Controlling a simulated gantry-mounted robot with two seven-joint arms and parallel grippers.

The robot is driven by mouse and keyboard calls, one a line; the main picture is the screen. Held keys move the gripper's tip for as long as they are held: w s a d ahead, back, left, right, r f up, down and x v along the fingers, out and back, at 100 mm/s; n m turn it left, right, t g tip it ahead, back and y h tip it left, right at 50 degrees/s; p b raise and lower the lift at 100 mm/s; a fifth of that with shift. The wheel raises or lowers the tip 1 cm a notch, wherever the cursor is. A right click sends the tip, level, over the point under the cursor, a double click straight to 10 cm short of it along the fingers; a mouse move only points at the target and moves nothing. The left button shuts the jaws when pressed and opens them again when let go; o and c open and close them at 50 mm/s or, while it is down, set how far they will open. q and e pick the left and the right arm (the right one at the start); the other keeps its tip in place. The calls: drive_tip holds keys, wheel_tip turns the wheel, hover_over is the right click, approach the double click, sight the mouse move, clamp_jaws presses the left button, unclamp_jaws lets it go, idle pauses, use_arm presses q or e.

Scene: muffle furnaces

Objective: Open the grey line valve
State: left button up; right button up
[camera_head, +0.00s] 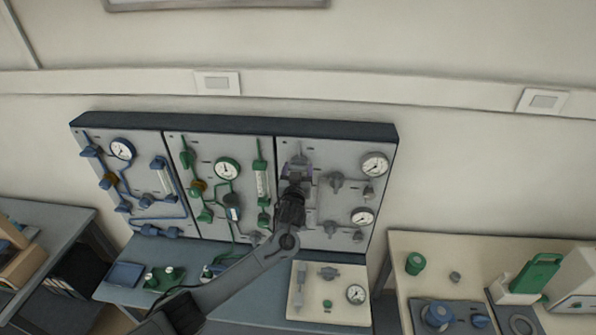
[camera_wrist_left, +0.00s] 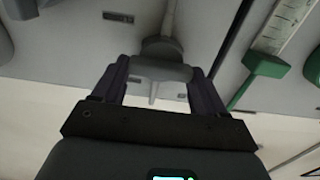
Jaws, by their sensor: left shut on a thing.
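The grey line valve (camera_wrist_left: 162,70) sits on the grey right-hand panel (camera_head: 345,160). In the left wrist view its handle lies crosswise between my two fingers, with a pipe running away behind it. My left gripper (camera_head: 297,170) is at the upper left of that panel in the head view, and its fingers also show in the left wrist view (camera_wrist_left: 160,80). It is shut on the valve handle. In the head view the gripper and wrist hide most of the valve and the line below it. My right gripper is in neither view.
Other grey valves (camera_head: 336,181) and gauges (camera_head: 374,165) are to the right on the same panel. The green-line panel (camera_head: 240,150) adjoins on the left, with a blue-line panel (camera_head: 140,140) beyond. A pale board (camera_head: 310,308) with fittings lies on the bench below.

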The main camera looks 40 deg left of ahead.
use_arm(q)
drive_tip(key=shift+m, duration=0.3)
drive_tip(key=m+p, duration=0.1)
drive_tip(key=m, duration=0.2)
drive_tip(key=m+p, duration=0.2)
drive_tip(key=m, duration=0.3)
drive_tip(key=shift+w+d, duration=0.1)
drive_tip(key=shift+d, duration=0.05)
drive_tip(key=m+p, duration=0.2)
drive_tip(key=m, duration=0.4)
drive_tip(key=shift+f, duration=0.1)
drive_tip(key=shift+f+m+p, duration=0.15)
drive_tip(key=shift+m+p, duration=0.45)
drive_tip(key=shift+m, duration=1)
drive_tip(key=o, duration=1.1)
drive_tip(key=shift+c, duration=0.2)
